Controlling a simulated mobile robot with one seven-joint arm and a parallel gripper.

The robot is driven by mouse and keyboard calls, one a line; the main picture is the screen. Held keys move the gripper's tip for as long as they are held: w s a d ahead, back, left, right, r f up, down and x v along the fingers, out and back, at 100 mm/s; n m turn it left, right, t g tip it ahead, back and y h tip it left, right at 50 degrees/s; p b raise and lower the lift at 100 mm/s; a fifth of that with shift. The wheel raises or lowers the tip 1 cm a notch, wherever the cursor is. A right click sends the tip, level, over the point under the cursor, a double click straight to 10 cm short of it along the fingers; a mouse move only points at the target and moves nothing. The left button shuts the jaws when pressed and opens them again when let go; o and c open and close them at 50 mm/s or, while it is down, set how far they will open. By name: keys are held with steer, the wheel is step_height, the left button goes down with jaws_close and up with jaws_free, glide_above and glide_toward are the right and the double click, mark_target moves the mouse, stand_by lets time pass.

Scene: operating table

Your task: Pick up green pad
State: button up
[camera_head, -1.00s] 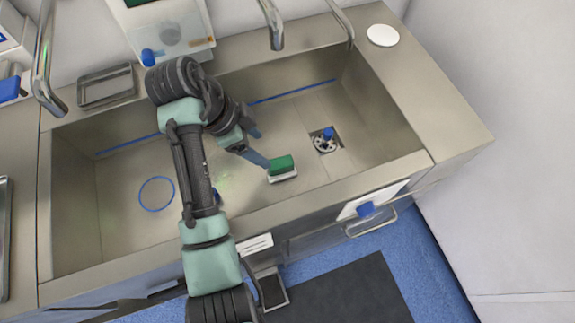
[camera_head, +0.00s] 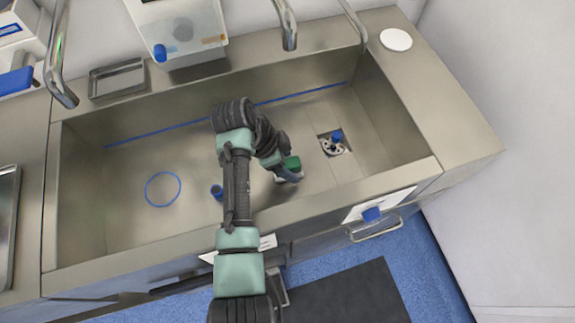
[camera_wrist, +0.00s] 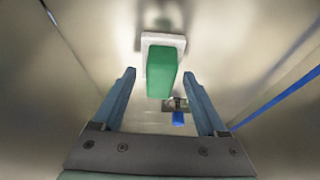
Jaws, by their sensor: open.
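The green pad (camera_head: 292,163) sits on a white base on the floor of the steel sink, right of the middle. In the wrist view the green pad (camera_wrist: 161,74) is ahead of my gripper (camera_wrist: 159,78), between the lines of its two fingers, with its white base (camera_wrist: 163,40) behind it. My gripper (camera_head: 287,175) is at the pad in the head view and partly covers it. The fingers are spread apart with a gap on both sides of the pad. I cannot tell whether either finger touches it.
The sink's front wall (camera_head: 330,192) is close to the pad. A drain with a blue knob (camera_head: 336,136) lies to the right of the pad. A blue cylinder (camera_head: 217,191) and a blue ring (camera_head: 163,189) are on the left.

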jaws_close()
steer(key=shift+r, duration=0.15)
